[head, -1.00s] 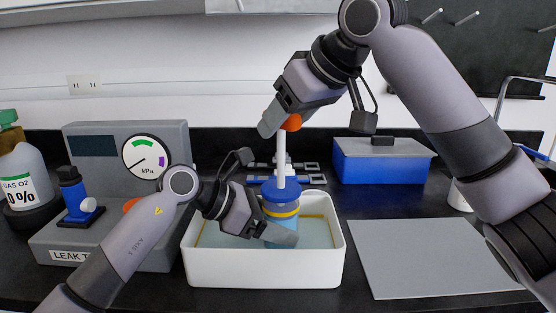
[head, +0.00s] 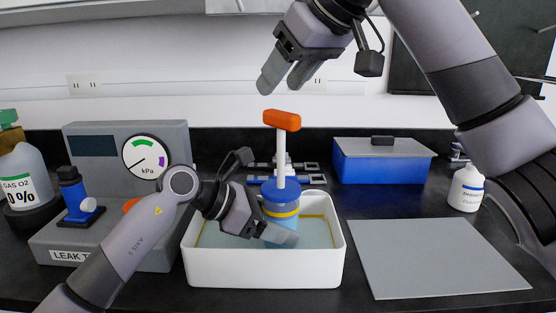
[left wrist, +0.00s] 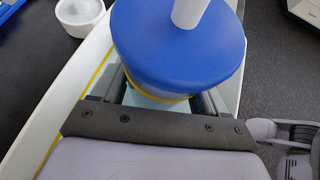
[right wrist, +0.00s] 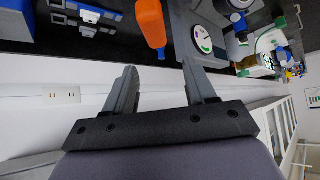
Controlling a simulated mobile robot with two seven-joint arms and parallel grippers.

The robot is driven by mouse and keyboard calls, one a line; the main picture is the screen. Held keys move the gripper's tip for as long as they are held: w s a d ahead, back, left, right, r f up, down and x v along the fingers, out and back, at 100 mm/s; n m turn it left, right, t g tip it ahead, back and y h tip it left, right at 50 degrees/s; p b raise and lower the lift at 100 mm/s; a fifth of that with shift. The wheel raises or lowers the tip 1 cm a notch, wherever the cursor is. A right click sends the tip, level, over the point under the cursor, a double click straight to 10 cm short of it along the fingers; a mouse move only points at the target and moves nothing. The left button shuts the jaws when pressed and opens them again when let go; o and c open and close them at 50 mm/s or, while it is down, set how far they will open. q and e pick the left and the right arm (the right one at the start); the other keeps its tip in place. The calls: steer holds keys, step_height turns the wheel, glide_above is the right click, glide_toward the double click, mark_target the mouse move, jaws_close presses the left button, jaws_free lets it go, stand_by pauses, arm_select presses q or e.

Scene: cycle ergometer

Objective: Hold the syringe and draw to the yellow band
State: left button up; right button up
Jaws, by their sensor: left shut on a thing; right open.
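The syringe stands upright in the white tray (head: 265,272). It has a blue cap (head: 281,190), a yellow band (head: 281,213), a pale blue barrel below, and a white plunger rod (head: 281,158) topped by an orange handle (head: 282,120). The rod stands well out of the cap. My left gripper (head: 280,234) is shut around the barrel under the cap; in the left wrist view the cap (left wrist: 180,48) hides most of the hold. My right gripper (head: 281,80) is open and empty above the handle, apart from it. The exact liquid level is unclear.
A leak tester (head: 120,210) with a kPa dial stands at left beside a gas bottle (head: 20,180). A blue box (head: 382,168) is behind at right, a white bottle (head: 467,188) beyond it. A bare grey mat (head: 435,258) lies right of the tray.

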steer(key=shift+r, duration=0.25)
steer(key=shift+s+d+r, duration=0.15)
steer(key=shift+r, duration=0.15)
arm_select(q)
steer(key=o, duration=1)
steer(key=shift+c, duration=0.2)
arm_select(e)
steer(key=v, duration=1.1)
steer(key=shift+s+d, duration=0.15)
